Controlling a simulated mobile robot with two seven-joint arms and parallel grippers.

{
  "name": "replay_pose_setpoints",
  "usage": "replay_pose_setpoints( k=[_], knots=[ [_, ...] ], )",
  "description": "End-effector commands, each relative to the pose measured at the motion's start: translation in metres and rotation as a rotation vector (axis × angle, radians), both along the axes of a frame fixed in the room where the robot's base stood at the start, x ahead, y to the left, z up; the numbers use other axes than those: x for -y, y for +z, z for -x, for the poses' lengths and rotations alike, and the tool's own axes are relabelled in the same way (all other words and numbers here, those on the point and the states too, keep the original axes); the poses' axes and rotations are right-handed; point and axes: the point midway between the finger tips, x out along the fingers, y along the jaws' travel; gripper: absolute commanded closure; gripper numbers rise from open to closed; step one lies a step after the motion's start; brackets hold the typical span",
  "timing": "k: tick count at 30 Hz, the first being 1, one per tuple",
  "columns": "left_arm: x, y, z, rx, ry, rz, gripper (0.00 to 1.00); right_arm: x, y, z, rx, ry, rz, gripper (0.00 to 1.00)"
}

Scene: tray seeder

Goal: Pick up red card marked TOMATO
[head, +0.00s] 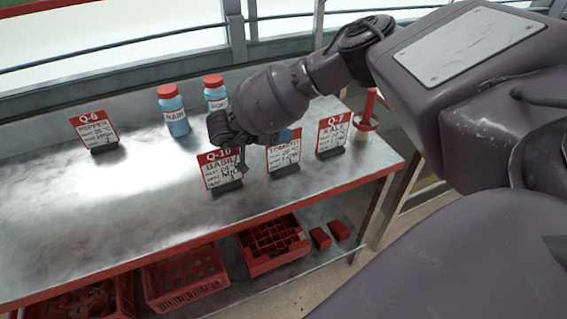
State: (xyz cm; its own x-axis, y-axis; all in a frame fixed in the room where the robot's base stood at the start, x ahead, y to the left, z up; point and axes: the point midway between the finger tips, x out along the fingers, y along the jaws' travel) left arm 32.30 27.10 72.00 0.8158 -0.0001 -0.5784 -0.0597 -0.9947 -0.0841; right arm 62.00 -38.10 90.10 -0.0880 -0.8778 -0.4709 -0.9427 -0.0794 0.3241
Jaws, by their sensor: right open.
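The card that seems to read TOMATO (285,154) is red with a white panel and stands upright in a dark holder on the metal bench. Its top is partly hidden by my right arm, and its number cannot be read. My right gripper (228,150) is open, to the left of this card, above and in front of the Q-10 BASIL card (218,170), whose top it partly covers. Whether it touches the BASIL card I cannot tell. My left gripper is not in view.
The Q-7 KALE card (332,137) stands to the right, the Q-6 card (94,130) at the far left. Two blue bottles with red caps (173,112) stand behind. A red-handled tool (368,112) stands at the right end.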

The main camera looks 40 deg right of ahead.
Motion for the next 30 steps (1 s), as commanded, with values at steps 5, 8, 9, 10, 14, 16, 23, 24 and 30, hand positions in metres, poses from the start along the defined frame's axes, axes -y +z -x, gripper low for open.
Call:
replay_pose_setpoints(
  k=[5,8,9,10,14,16,23,24,30],
  knots=[
    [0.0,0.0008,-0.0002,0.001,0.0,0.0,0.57,0.0001,0.0007,-0.0003,0.001,0.0,0.0,0.53],
    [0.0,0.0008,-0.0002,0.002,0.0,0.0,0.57,0.0,0.0008,-0.0003,0.001,0.0,0.0,0.66],
    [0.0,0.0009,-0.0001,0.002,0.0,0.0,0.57,0.0,0.0008,-0.0003,0.001,0.0,0.0,0.73],
    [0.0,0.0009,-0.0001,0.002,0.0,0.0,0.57,-0.0001,0.0007,-0.0002,0.001,0.0,0.0,0.77],
    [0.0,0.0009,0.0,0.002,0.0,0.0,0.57,-0.0002,0.0006,-0.0003,0.001,0.0,0.0,0.97],
    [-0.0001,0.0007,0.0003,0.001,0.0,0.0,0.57,-0.0002,0.0006,-0.0002,0.001,0.0,0.0,1.0],
    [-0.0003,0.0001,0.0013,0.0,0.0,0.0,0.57,-0.0002,0.0,0.0,0.0,0.001,0.0,1.0],
    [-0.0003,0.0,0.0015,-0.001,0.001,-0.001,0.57,-0.0002,0.0002,-0.0002,0.0,0.001,0.0,1.0],
    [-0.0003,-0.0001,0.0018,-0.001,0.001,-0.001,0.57,-0.0002,0.0007,-0.0001,0.0,0.001,0.0,1.0]
  ],
)
